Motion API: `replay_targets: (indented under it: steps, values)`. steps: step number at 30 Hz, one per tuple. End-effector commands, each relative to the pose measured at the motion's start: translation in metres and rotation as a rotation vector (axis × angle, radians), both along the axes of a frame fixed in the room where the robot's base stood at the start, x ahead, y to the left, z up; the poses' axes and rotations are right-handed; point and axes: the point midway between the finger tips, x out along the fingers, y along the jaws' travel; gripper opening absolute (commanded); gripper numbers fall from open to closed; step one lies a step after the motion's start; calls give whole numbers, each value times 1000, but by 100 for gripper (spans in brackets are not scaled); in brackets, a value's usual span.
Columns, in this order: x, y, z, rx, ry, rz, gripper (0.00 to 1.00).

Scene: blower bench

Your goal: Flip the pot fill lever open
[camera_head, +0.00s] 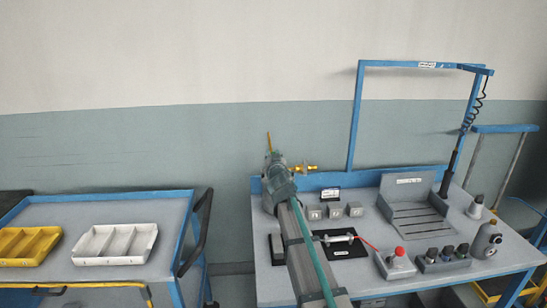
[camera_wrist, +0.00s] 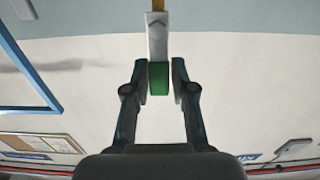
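The lever shows in the wrist view as a grey bar (camera_wrist: 157,36) with a dark chevron mark and a green end (camera_wrist: 159,78). A thin brass rod (camera_wrist: 178,8) continues beyond the bar at the top edge. My gripper (camera_wrist: 159,82) has one finger on each side of the green end. In the head view my arm covers the gripper and the lever. A brass vertical tube (camera_head: 269,142) and a brass fitting (camera_head: 305,168) show behind and beside my wrist, at the bench's back left.
The grey bench (camera_head: 365,283) holds several small blocks, a slotted grey tray (camera_head: 412,205), a red-button box (camera_head: 399,262) and a black plate (camera_head: 346,251). A blue frame (camera_head: 354,120) rises at the back. A blue-edged cart (camera_head: 120,215) stands left.

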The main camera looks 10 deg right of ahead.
Motion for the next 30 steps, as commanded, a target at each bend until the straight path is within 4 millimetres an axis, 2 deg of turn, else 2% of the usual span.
replay_targets:
  steps: [1,3,11,17,23,30]
  values:
    - [0,0,0,1,0,0,38]
    - [0,0,0,1,0,0,45]
    - [0,0,0,3,0,0,45]
    - [-10,0,0,3,0,0,45]
    - [-38,2,-1,3,0,1,45]
    - [-85,4,-1,3,-1,1,45]
